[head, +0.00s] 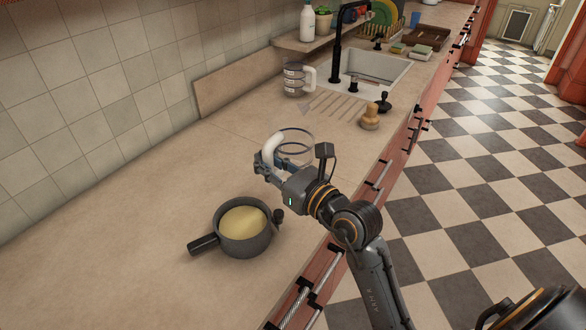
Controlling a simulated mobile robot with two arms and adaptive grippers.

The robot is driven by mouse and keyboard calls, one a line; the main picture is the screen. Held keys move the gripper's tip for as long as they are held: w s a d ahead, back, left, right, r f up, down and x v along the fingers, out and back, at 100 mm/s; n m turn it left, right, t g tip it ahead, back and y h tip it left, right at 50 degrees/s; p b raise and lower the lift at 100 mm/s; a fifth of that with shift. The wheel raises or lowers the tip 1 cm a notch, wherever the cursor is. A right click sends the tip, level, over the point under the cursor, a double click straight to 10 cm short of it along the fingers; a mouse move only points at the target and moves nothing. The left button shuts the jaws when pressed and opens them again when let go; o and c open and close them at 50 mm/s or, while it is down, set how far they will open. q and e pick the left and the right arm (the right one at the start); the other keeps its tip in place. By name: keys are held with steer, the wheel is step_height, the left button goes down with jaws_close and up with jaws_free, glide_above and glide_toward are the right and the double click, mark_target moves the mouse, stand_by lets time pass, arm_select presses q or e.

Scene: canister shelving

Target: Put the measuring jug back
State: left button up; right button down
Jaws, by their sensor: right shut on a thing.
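My left gripper is not in view.
A dark saucepan (240,240) with pale yellow contents stands on the counter (120,240) in front of the gripper. A wooden-handled brush (370,117) and a dark stopper-like item (384,102) stand by the sink (372,68). The counter's left side is clear.

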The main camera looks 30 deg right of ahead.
steer(key=shift+w+d+f, duration=0.1)
steer(key=shift+d, duration=0.1)
steer(key=shift+h, duration=0.3)
steer(key=shift+w+d+f+b, duration=0.3)
steer(key=shift+w+d+f, duration=0.7)
steer(key=shift+w+f, duration=1.15)
steer(key=shift+w+d+f+b, duration=0.3)
steer(key=shift+w+d+f, duration=0.75)
steer(key=shift+w+f, duration=1.05)
steer(key=shift+w+d+f+b, duration=0.3)
steer(key=shift+w+d+f, duration=0.7)
steer(key=shift+w+f, duration=1.15)
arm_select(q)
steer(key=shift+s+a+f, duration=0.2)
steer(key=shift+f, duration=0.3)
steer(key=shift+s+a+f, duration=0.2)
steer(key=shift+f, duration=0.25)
arm_select(e)
steer(key=shift+s+f, duration=0.1)
steer(key=shift+s, duration=0.05)
